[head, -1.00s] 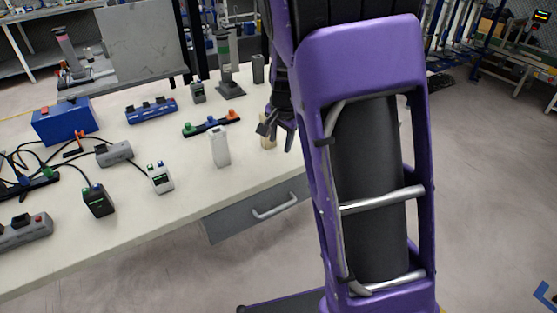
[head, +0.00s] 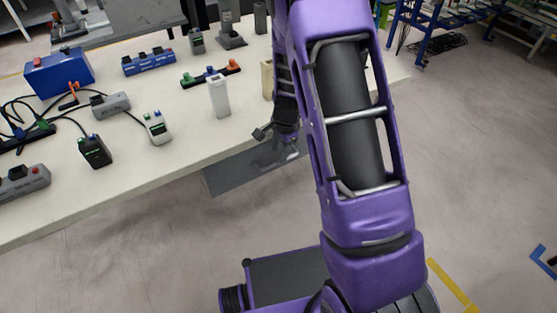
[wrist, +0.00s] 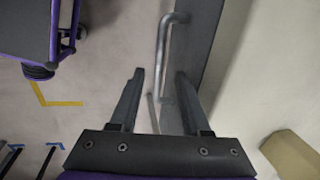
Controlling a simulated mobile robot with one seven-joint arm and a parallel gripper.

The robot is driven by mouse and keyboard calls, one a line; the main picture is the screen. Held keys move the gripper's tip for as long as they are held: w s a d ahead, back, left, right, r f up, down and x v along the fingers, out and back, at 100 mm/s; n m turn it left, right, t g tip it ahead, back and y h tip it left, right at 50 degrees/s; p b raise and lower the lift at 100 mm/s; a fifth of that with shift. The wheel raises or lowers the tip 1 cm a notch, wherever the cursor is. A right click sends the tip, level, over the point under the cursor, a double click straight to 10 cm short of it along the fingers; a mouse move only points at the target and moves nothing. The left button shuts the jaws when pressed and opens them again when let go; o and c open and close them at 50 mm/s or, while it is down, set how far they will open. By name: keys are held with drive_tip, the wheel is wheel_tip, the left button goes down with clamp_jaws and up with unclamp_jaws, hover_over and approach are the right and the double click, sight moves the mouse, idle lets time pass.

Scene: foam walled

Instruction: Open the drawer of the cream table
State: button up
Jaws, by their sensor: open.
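The cream table (head: 80,205) fills the left of the head view. Its grey drawer (head: 235,172) hangs under the front edge and looks closed. My gripper (head: 276,133) is in front of the drawer and covers most of its handle in the head view. In the wrist view the drawer front (wrist: 200,45) runs down the right of centre. Its silver bar handle (wrist: 162,48) lies in line with the gap between the fingers of my gripper (wrist: 160,75). The gripper is open and empty. I cannot tell whether a finger touches the handle.
A cream block (head: 266,80) stands near the table edge behind my gripper. The floor (head: 130,270) in front of the table is clear.

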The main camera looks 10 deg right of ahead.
sight(278, 161)
drive_tip(key=f, duration=0.4)
drive_tip(key=shift+w+a+b, duration=0.1)
drive_tip(key=shift+w+b, duration=0.2)
drive_tip(key=shift+w, duration=0.05)
clamp_jaws()
idle(1.1)
